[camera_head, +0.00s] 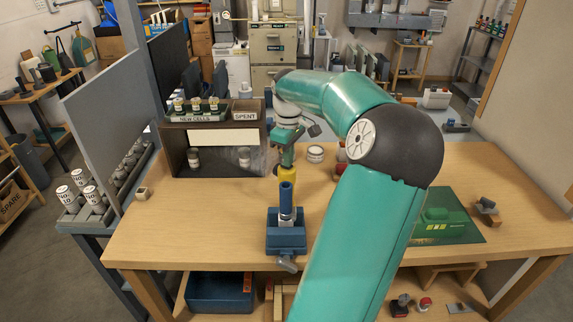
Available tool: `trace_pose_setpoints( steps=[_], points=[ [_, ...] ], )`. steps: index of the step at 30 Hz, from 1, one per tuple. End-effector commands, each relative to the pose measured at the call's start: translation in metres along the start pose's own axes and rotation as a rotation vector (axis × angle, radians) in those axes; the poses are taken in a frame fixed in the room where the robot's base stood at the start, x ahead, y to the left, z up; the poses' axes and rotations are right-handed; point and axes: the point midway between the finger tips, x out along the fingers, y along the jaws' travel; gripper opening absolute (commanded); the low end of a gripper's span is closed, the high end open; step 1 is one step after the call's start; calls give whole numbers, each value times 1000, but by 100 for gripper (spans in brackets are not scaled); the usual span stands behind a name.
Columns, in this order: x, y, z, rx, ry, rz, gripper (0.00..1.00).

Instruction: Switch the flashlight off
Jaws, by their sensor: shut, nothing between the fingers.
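An upright blue tube (287,196), which looks like the flashlight, stands in a blue vise (286,238) on the wooden workbench. A yellow part (288,172) shows at its top. My gripper (286,160) points down directly above the tube, at or just behind the yellow part. Its fingers are small and partly hidden, and it holds nothing that I can see. I cannot tell whether it touches the yellow part. No switch or light beam can be made out.
Behind stands a dark cabinet (184,164) with a "NEW CELLS" tray (198,116) and a "SPENT" bin (246,115) on top. A small round tin (316,153) is right of my gripper. A green mat (455,232) lies right. The bench's front left (170,235) is clear.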

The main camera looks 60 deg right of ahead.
Motion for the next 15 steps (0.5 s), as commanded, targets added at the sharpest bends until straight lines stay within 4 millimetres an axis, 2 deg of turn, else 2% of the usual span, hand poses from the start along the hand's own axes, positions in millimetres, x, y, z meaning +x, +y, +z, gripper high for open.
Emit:
trace_pose_setpoints(
  steps=[10,15],
  points=[
    [5,0,0,0,0,-1,0],
    [0,0,0,0,-1,0,0]
  ],
)
